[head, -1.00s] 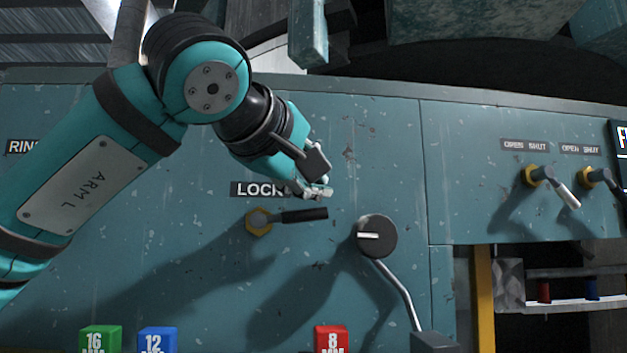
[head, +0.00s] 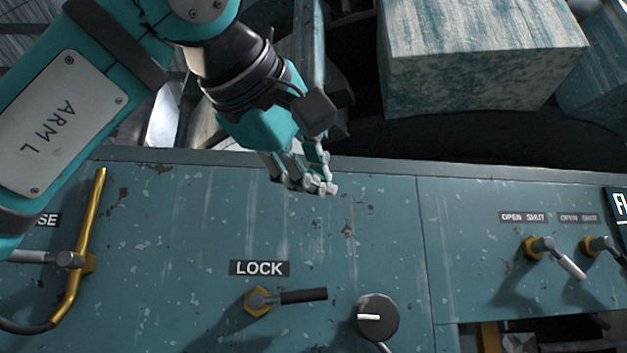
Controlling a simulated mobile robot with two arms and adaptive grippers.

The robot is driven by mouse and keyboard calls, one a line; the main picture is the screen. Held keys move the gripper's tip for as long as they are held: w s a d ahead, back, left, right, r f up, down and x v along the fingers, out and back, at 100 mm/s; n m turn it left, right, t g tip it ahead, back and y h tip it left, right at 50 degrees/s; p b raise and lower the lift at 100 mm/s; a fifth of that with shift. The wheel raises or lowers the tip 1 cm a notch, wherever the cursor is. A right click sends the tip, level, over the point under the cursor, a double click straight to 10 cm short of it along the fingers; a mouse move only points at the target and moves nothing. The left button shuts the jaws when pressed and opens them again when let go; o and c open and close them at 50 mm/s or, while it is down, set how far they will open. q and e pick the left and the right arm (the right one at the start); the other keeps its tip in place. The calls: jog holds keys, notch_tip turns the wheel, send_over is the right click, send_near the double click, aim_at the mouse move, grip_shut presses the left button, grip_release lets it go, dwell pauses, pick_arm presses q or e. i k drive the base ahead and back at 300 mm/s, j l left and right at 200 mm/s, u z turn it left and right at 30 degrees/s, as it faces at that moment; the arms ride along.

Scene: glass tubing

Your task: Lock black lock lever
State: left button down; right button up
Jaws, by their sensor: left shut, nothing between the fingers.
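The black lock lever (head: 303,296) sits on a yellow hexagonal base (head: 257,300) on the teal panel. It points to the right, nearly level, below the LOCK label (head: 259,268). My left gripper (head: 325,188) is above the lever, near the panel's top edge. Its fingers are shut and empty, and do not touch the lever. My right gripper is not in view.
A round black knob (head: 377,317) is right of the lever. Two OPEN/SHUT levers (head: 567,262) are at the right. A yellow bent bar (head: 89,235) is at the left. Large worn blocks (head: 480,60) stand behind the panel.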

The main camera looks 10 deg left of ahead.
aim_at(256, 300)
jog(key=k+l, duration=0.1)
jog(key=k, duration=0.4)
jog(key=k+l, duration=0.1)
jog(key=k, duration=0.4)
